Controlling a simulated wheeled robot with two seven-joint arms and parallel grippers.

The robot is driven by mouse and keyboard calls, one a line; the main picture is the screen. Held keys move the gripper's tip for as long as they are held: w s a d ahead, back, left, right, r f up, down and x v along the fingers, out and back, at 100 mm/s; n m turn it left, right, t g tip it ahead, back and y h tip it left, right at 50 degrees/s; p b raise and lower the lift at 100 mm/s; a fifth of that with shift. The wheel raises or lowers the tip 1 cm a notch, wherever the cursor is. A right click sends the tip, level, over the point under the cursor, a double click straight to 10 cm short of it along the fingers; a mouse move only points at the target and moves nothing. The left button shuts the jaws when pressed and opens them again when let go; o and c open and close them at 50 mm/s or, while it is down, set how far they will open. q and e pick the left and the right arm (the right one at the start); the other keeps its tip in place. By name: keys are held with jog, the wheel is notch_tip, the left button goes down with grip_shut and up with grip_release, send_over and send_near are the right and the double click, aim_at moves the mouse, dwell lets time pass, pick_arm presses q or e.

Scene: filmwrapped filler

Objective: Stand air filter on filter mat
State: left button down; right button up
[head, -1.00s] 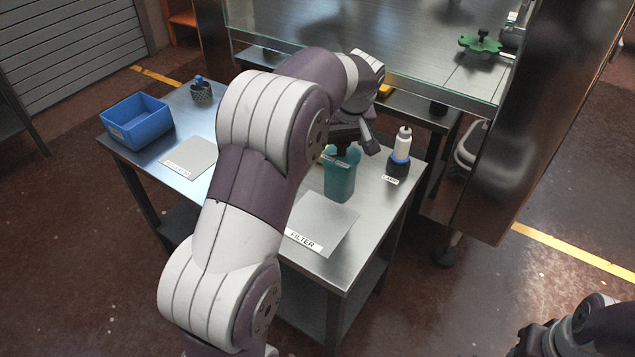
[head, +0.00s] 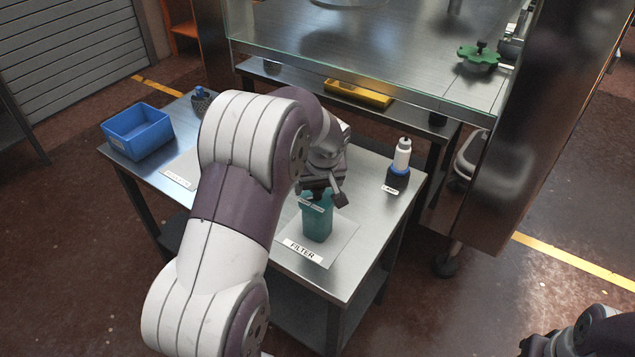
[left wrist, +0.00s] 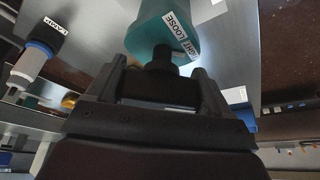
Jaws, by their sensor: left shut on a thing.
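The air filter is a teal, box-shaped canister (head: 317,221) with a label near its top. It is upright over the grey filter mat (head: 341,245), which has a "FILTER" label at its front edge; I cannot tell whether its base touches. My left gripper (head: 319,194) is above the filter, shut on its dark top stub. In the left wrist view the filter (left wrist: 150,32) shows a label with "LOOSE", and the gripper's fingers (left wrist: 160,88) close around the dark neck. My right gripper (head: 545,343) is at the bottom right corner, partly cut off; its jaws are unclear.
A white and blue bottle (head: 401,158) stands in a dark holder at the table's right, by a "LAMP" label. A blue bin (head: 138,131), another mat (head: 184,172) and a dark mesh cup (head: 201,101) are at the left. A glass-edged bench (head: 400,85) stands behind.

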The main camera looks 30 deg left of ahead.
pick_arm(q)
grip_release()
jog(key=shift+f, duration=0.1)
jog(key=shift+r, duration=0.4)
jog(key=v, duration=1.1)
jog(key=s+d+f+m+g+h, duration=0.1)
jog(key=s+d+f+m, duration=0.3)
jog(key=s+f, duration=0.2)
jog(key=s+d+f+m+g+h, duration=0.1)
jog(key=s+d+f+m, duration=0.3)
jog(key=s+f, duration=0.3)
jog(key=s+d, duration=0.1)
jog(key=s, duration=0.3)
jog(key=shift+d+h, duration=0.35)
jog(key=shift+h, duration=0.05)
